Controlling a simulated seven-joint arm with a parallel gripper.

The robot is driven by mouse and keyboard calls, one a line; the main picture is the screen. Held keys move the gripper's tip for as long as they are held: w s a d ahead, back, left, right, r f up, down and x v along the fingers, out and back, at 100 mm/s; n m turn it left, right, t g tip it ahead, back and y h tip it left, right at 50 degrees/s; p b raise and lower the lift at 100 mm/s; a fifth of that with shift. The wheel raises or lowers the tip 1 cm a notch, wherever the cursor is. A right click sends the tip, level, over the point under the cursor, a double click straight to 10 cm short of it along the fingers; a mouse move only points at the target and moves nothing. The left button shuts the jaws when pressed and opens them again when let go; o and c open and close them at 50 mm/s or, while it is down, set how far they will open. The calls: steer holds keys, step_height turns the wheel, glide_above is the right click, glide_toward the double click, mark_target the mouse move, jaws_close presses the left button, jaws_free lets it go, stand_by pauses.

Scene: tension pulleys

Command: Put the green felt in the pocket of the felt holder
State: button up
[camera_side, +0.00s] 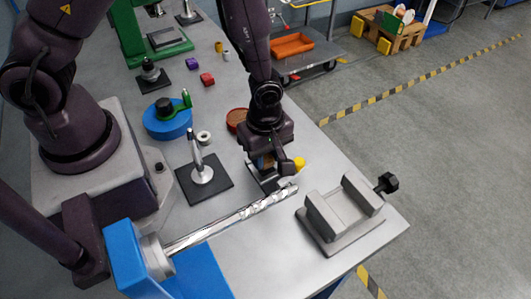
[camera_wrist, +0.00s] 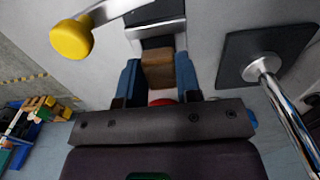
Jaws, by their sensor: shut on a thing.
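My gripper (camera_wrist: 158,78) points down at the table, with its blue fingers on either side of a brown block (camera_wrist: 158,62), shut on it. In the side view my gripper (camera_side: 266,162) is low over the table and largely hides the block. A grey metal fixture with a dark slot (camera_wrist: 156,30), seemingly the felt holder, lies just beyond the block in the wrist view. It also shows partly under my gripper in the side view (camera_side: 266,184). Whether the block touches it I cannot tell. I cannot make out any green felt.
A lever with a yellow knob (camera_wrist: 71,39) is beside the fixture. A black-based metal post (camera_side: 203,175) stands left of my gripper in the side view. A long shiny rod (camera_side: 230,218) crosses in front. A grey vise (camera_side: 340,213) is at right, near the table edge.

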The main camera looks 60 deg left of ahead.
steer(key=shift+f, duration=0.15)
steer(key=shift+f, duration=0.55)
steer(key=o, duration=0.8)
steer(key=shift+o, duration=0.2)
step_height(320, 180, up, 13)
step_height(320, 180, up, 13)
steer(key=m+t, duration=0.3)
steer(key=m, duration=0.5)
glide_above(265, 156)
steer(key=s+a, duration=0.3)
steer(key=a, duration=0.2)
steer(key=s+a+r+m+t, duration=0.2)
steer(key=s+a+r+m, duration=0.1)
steer(key=s+r+m, duration=0.4)
steer(key=m, duration=0.3)
steer(key=shift+a+t, duration=0.3)
steer(key=shift+a, duration=0.1)
